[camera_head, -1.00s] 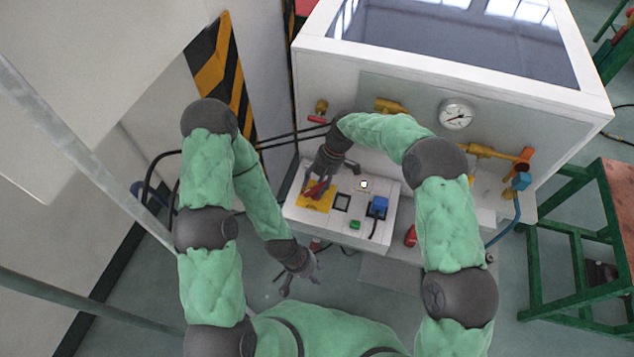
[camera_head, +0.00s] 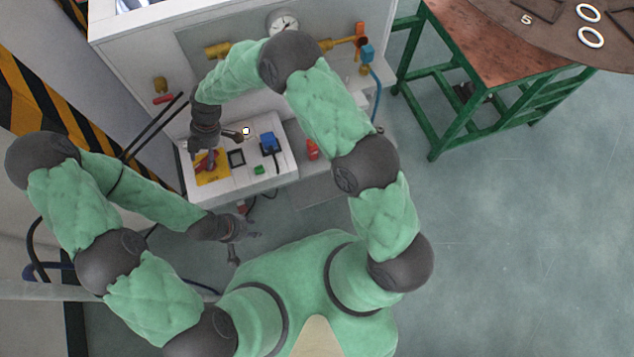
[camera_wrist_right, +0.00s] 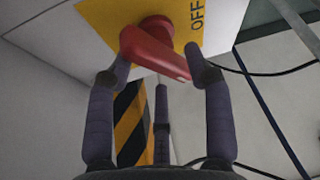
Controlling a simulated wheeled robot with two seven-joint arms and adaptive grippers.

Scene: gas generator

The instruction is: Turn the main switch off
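The main switch is a red rotary handle (camera_wrist_right: 155,52) on a yellow plate (camera_wrist_right: 108,16). The plate has the word OFF at its right side in the right wrist view. In the head view the plate (camera_head: 213,175) lies on the left of the white control box. My right gripper (camera_head: 205,161) is at the switch. In the right wrist view its fingertips (camera_wrist_right: 158,68) lie against opposite ends of the red handle, with the third finger below. My left gripper (camera_head: 246,240) is empty with its fingers spread, in front of and below the box.
The white control box (camera_head: 282,180) also carries a blue connector (camera_head: 270,142), a green button (camera_head: 259,170) and a small lit indicator (camera_head: 246,131). A gauge (camera_head: 283,23) and yellow pipes are behind. A green-framed table (camera_head: 432,142) stands right. Open floor lies at right.

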